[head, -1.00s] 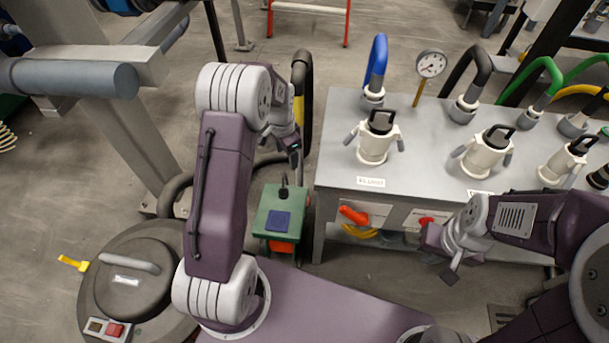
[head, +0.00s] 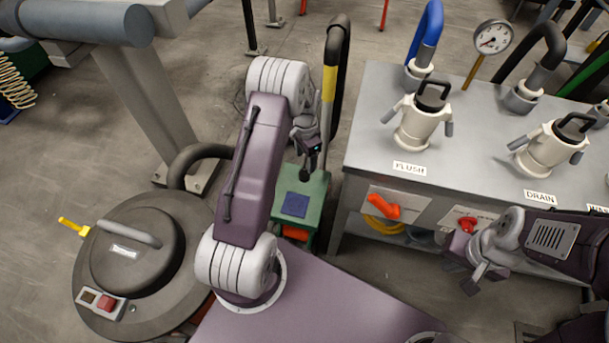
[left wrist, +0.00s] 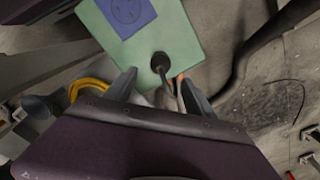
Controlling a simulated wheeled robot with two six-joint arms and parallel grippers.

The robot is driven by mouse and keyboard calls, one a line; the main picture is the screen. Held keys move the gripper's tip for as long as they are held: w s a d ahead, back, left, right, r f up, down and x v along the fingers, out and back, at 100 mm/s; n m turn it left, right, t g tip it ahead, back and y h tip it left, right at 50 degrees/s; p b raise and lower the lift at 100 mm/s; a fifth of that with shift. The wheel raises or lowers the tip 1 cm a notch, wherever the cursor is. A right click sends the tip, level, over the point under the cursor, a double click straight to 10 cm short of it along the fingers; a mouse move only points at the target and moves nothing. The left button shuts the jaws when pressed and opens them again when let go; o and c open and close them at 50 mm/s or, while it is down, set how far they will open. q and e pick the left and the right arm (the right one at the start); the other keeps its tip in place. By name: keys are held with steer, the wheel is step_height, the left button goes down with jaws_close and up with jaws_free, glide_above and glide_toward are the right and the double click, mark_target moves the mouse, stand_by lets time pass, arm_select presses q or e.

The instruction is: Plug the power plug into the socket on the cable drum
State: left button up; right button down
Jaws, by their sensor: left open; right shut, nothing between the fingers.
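My right gripper (head: 477,280) is shut and empty before the bench.
The grey bench (head: 375,130) carries white couplings (head: 418,122), hoses and a gauge (head: 492,37). An orange handle (head: 382,205) is on its front. A black and yellow post (head: 328,85) rises behind the green unit. A round dark-lidded vessel (head: 138,255) stands at left.

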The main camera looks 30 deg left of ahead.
mark_target(304, 168)
arm_select(q)
step_height(304, 168, down, 2)
steer(key=shift+f+b, duration=0.25)
steer(key=shift+b, duration=0.15)
steer(key=shift+r, duration=0.1)
steer(key=f+b, duration=0.1)
steer(key=f, duration=0.1)
steer(key=f+b, duration=0.2)
steer(key=f, duration=0.1)
steer(key=shift+s+a+f, duration=0.1)
steer(key=shift+s+f, duration=0.05)
steer(key=shift+s, duration=0.05)
steer(key=shift+c, duration=0.3)
